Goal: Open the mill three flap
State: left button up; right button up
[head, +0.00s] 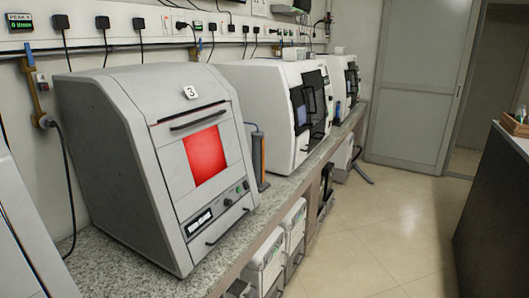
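Mill three (117,140) is a grey box-shaped machine with a label reading 3 on its sloped top front. It stands on the speckled bench at the left. Its front flap (170,160) appears shut and has a glowing red window (205,155). A dark bar handle (198,118) runs along the top of the flap. A small display and buttons (215,212) sit below the window, with a second lower handle (228,226) under them. Neither of my grippers shows in the head view.
More white machines (262,100) stand farther along the bench (112,270). Part of another machine (25,240) shows at the left edge. White units (265,265) stand under the bench. The tiled floor (370,240) is clear up to a dark counter (495,220) at the right.

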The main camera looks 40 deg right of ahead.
aim_at(214, 154)
jog(key=z, duration=0.95)
